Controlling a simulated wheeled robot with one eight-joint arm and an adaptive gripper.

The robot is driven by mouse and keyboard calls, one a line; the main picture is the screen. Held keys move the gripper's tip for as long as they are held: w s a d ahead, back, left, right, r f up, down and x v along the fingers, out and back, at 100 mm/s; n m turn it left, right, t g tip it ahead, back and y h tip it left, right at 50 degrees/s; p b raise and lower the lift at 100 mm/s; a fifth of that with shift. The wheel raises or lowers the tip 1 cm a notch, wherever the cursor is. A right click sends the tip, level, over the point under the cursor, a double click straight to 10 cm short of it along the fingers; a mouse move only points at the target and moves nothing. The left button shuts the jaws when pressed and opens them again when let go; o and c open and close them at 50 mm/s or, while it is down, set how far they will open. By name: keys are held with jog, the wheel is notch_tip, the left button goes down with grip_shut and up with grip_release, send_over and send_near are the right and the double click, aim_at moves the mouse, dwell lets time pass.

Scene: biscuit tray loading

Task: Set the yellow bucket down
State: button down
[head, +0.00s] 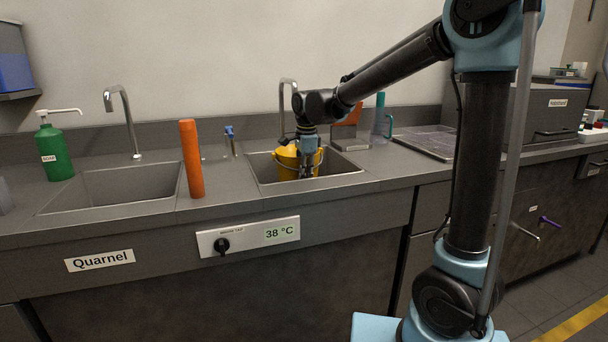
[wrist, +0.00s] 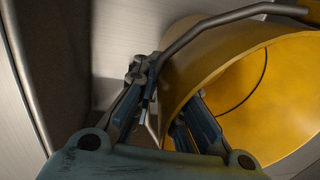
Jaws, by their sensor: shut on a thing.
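The yellow bucket (head: 287,163) is in the right-hand sink (head: 340,163) in the head view, with its upper part showing above the sink's front edge. My gripper (head: 307,172) is at the bucket's right side, pointing down. In the wrist view the bucket (wrist: 215,70) fills the right side, its open mouth and metal handle showing. My gripper (wrist: 165,118) is shut on the bucket's wall, one finger outside and one inside the rim. The bucket's base is hidden, so I cannot tell whether it touches the sink floor.
A second sink (head: 120,187) is on the left. An orange cylinder (head: 191,160) stands between the sinks. A tap (head: 286,110) rises behind the bucket. A green soap bottle (head: 54,150) is at far left. A teal bottle (head: 380,122) and a drainer tray (head: 430,140) are to the right.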

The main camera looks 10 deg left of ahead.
jog(key=shift+f, duration=0.45)
jog(key=c, duration=1.7)
grip_release()
jog(key=shift+o, duration=0.2)
jog(key=shift+r, duration=0.1)
notch_tip(320, 180, up, 13)
jog(key=s, duration=0.1)
jog(key=shift+s+d, duration=0.2)
jog(key=shift+d, duration=0.25)
